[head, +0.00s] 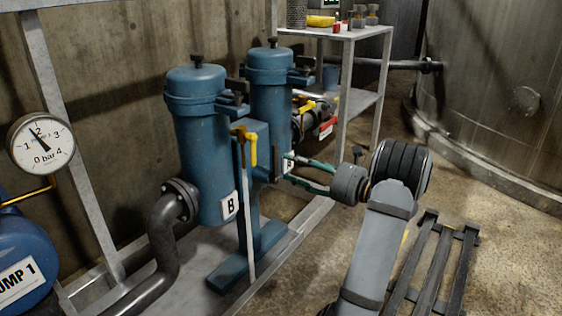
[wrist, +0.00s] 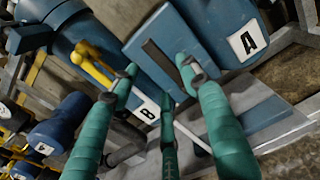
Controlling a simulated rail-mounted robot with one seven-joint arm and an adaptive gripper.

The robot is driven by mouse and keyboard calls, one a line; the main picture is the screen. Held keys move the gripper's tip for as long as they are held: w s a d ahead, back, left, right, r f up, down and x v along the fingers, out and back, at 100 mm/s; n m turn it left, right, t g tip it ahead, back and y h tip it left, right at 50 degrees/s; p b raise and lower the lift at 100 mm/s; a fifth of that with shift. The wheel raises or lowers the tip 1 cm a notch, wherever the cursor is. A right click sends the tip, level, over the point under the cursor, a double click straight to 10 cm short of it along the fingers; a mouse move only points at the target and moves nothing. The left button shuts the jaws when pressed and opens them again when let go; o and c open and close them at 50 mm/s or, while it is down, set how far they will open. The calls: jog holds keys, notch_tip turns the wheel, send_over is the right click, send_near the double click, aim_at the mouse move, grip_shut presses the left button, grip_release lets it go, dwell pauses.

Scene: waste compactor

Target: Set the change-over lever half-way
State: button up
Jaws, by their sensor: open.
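A twin blue filter unit has a near canister (head: 203,150) marked B and a far canister (head: 270,90). A blue box (head: 255,150) stands between them, with a dark upright bar (head: 275,163) on its face; the dark bar also shows in the wrist view (wrist: 160,62). A yellow handle (head: 250,148) hangs at the top of a thin white rod; it also shows in the wrist view (wrist: 92,64). I cannot tell for sure which is the change-over lever. My gripper (head: 286,168) has green fingers spread and empty in front of the box; the wrist view shows them (wrist: 160,80) apart from the dark bar.
Valves with a yellow handle (head: 305,107) and a red handle (head: 327,125) sit behind the filters. A metal shelf (head: 350,36) stands behind, a large tank (head: 500,80) at right. A gauge (head: 41,145) and blue pump (head: 22,250) are at left. The filters stand on a grey frame.

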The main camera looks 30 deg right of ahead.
aim_at(276, 159)
jog(key=v, duration=0.4)
jog(key=shift+s, duration=0.15)
jog(key=x, duration=1.1)
jog(key=shift+w+a, duration=0.1)
jog(key=shift+w, duration=0.3)
jog(key=shift+w+a, duration=0.1)
jog(key=shift+w, duration=0.15)
jog(key=shift+s, duration=0.15)
